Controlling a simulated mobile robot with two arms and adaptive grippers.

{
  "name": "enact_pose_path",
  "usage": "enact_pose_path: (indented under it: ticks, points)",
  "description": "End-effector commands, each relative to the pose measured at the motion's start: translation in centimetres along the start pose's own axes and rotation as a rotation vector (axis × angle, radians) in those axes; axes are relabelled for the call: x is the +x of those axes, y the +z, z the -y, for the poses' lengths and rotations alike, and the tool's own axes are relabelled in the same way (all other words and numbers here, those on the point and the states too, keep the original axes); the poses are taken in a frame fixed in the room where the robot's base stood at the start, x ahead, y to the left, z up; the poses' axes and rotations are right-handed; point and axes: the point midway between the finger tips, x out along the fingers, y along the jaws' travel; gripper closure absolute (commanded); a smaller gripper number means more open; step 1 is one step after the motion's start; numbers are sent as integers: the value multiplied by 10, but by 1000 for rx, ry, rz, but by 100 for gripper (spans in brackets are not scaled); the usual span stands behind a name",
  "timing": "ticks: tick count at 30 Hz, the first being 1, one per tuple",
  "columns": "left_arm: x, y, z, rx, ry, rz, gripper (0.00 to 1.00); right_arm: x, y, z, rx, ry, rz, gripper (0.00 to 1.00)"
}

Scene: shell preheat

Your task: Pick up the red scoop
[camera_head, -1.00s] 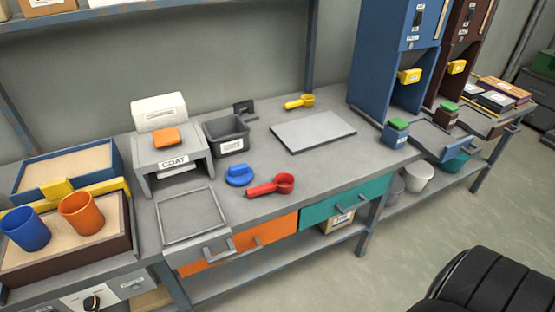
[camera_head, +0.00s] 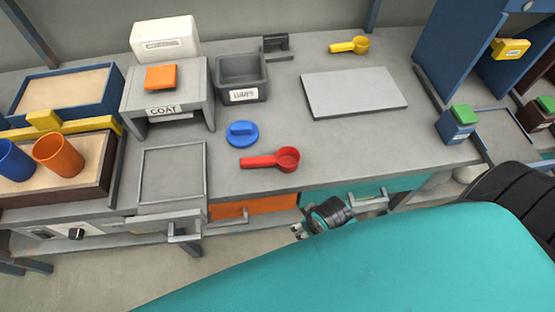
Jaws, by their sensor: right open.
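The red scoop (camera_head: 273,159) lies on the grey workbench near its front edge, with its round cup on the right and its handle pointing left. My right gripper (camera_head: 299,231) is low in front of the bench, below and a little right of the scoop, apart from it. It is open and empty, small and partly hidden by my teal arm. My left gripper is not in view.
A grey bin (camera_head: 242,78), a flat grey plate (camera_head: 353,92) and a yellow scoop (camera_head: 349,45) stand farther back. A tray frame (camera_head: 172,172) lies left. Drawer handles stick out below the bench edge.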

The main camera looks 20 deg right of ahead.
Motion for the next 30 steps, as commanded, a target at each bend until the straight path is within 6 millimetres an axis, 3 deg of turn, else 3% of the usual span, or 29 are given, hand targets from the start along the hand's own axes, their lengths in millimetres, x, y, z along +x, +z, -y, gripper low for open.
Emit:
enact_pose_path:
  ticks: [6,10,24,30]
  points:
    - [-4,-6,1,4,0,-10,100,-70,-32,6,-23,-25,-49,50]
    - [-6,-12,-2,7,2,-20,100,-114,-65,26,-97,-91,-101,50]
    - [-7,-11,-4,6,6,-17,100,-155,-158,98,-519,-290,-146,50]
    - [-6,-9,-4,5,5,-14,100,-176,-202,102,-805,-291,-66,50]
